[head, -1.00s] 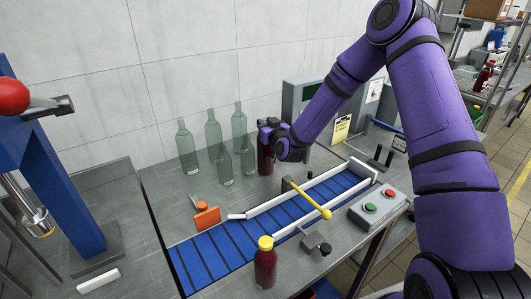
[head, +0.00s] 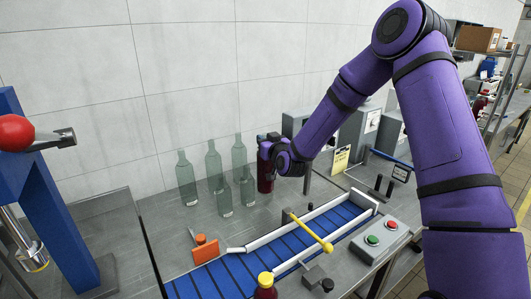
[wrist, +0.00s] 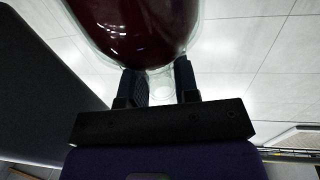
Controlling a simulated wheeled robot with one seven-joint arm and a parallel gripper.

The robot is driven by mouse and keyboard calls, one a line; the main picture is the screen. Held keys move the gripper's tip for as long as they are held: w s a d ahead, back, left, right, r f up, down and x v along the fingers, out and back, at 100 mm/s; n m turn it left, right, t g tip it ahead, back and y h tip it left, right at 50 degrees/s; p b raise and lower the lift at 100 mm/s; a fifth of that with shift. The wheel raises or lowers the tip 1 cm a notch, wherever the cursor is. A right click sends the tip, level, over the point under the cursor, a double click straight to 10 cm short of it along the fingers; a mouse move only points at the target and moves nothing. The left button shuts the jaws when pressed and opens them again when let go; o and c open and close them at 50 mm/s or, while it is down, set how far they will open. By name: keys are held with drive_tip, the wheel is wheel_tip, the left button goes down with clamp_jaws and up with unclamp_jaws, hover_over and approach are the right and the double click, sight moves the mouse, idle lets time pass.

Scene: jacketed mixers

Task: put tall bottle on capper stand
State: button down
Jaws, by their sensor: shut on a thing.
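A dark red filled bottle (head: 265,178), likely the tall bottle, is held upright behind the conveyor, beside the empty green glass bottles. My gripper (head: 268,150) is shut on it. In the wrist view the bottle's dark red body (wrist: 135,25) fills the top, with my fingers (wrist: 160,75) against it. Its top is hidden by my gripper in the head view. The capper, a blue frame (head: 55,200) with a red ball lever (head: 14,132), stands at the far left, well away from the bottle. Its stand is partly cut off by the picture's edge.
A blue conveyor (head: 260,260) with white rails and a yellow-tipped bar (head: 312,232) crosses the bench. A yellow-capped bottle (head: 265,285) is at the front. Several empty green bottles (head: 213,165) stand between my gripper and the capper. A button box (head: 380,240) is right.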

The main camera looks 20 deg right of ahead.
wheel_tip(320, 180, up, 22)
idle(0.4)
drive_tip(key=shift+a, duration=0.1)
